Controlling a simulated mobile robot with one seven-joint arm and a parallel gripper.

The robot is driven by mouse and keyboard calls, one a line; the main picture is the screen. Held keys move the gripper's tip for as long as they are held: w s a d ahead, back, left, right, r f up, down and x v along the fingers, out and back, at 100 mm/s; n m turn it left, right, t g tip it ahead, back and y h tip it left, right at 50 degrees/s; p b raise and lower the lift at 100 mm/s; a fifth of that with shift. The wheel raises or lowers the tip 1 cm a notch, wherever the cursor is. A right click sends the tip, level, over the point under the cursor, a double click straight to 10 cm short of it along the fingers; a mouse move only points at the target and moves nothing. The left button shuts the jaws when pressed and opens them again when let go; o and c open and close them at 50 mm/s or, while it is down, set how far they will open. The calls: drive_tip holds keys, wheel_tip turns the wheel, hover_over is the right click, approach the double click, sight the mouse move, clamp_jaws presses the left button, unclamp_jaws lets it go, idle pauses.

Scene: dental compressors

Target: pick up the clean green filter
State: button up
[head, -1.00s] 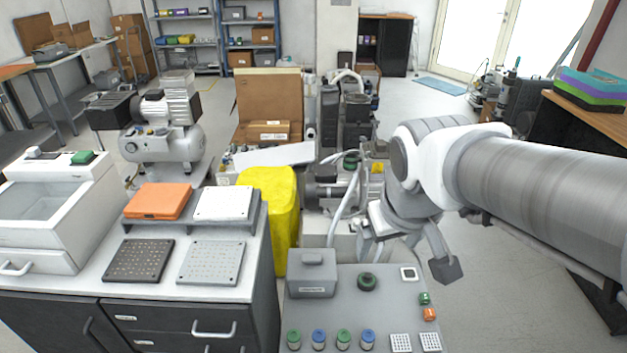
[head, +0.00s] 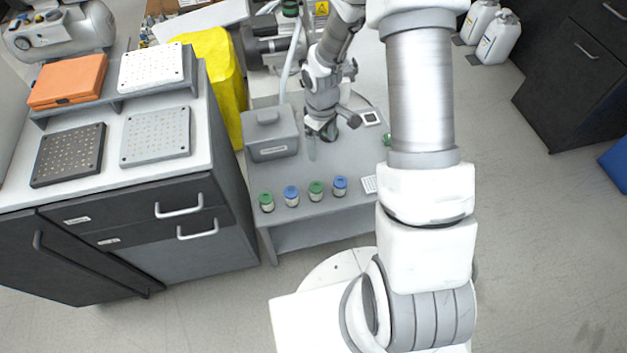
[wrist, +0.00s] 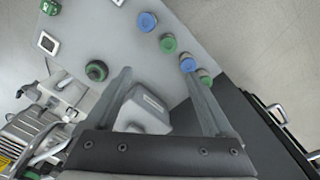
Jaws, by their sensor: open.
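Two green-topped filters, a left one (head: 266,201) and a right one (head: 316,189), stand upright in a row on the grey bench, alternating with two blue-topped ones (head: 291,195). In the wrist view the green-topped filters show at the middle of the row (wrist: 168,44) and at its end (wrist: 205,77), partly behind a finger. I cannot tell which green one is clean. My gripper (head: 330,136) is open and empty above the bench, behind the row. In the wrist view its fingers (wrist: 157,70) are spread, pointing toward the row, apart from the filters.
A grey lidded box (head: 270,136) stands left of my gripper; it lies between the fingers in the wrist view. A round green knob (wrist: 96,70) is beside one finger.

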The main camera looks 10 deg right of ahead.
sight(316, 186)
drive_tip(key=shift+n, duration=0.3)
drive_tip(key=f+b, duration=0.1)
drive_tip(key=f, duration=0.5)
drive_tip(key=f+b, duration=0.1)
drive_tip(key=f, duration=0.5)
drive_tip(key=f+b, duration=0.2)
drive_tip(key=f, duration=0.4)
drive_tip(key=shift+s+a, duration=0.25)
drive_tip(key=shift+a, duration=0.15)
drive_tip(key=shift+w+a+f+b, duration=0.15)
drive_tip(key=shift+f+b, duration=0.35)
drive_tip(key=shift+f, duration=0.95)
drive_tip(key=shift+w+a+f+b, duration=0.15)
drive_tip(key=shift+f+b, duration=0.3)
drive_tip(key=shift+f, duration=0.95)
drive_tip(key=shift+s, duration=0.15)
clamp_jaws()
drive_tip(key=shift+r, duration=0.15)
